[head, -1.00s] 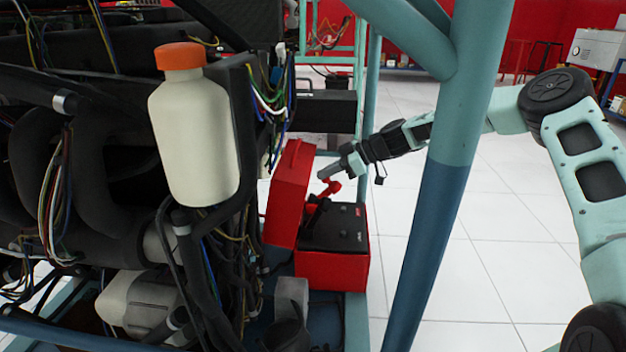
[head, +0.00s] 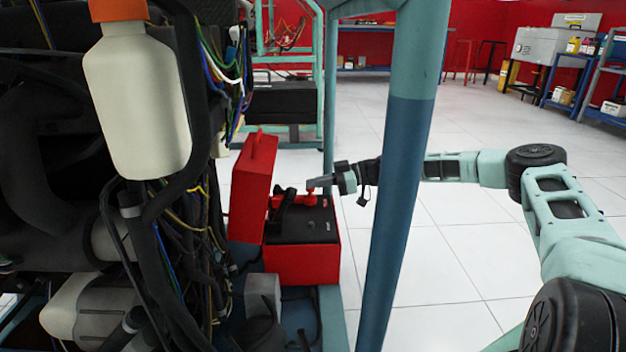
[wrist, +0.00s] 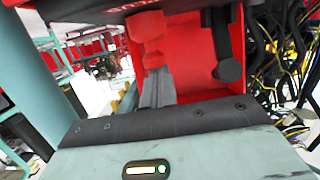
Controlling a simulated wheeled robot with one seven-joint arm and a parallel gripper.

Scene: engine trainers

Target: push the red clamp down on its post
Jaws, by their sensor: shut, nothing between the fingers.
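The red clamp (head: 310,198) stands at the back of the black battery top (head: 305,225), near the open red lid (head: 252,185). In the wrist view the red clamp (wrist: 148,38) is just beyond the fingertips. My gripper (head: 309,184) is shut and empty, reaching in from the right, its tip at the top of the clamp. Its fingers also show in the wrist view (wrist: 157,82). I cannot tell if they touch the clamp. The post is hidden, so how far down the clamp sits is unclear.
A teal and blue frame post (head: 400,150) stands in front of my arm. The engine with its wires and a white bottle (head: 137,100) fills the left. A black clamp or cable (wrist: 228,60) is beside the red one. Open floor lies right.

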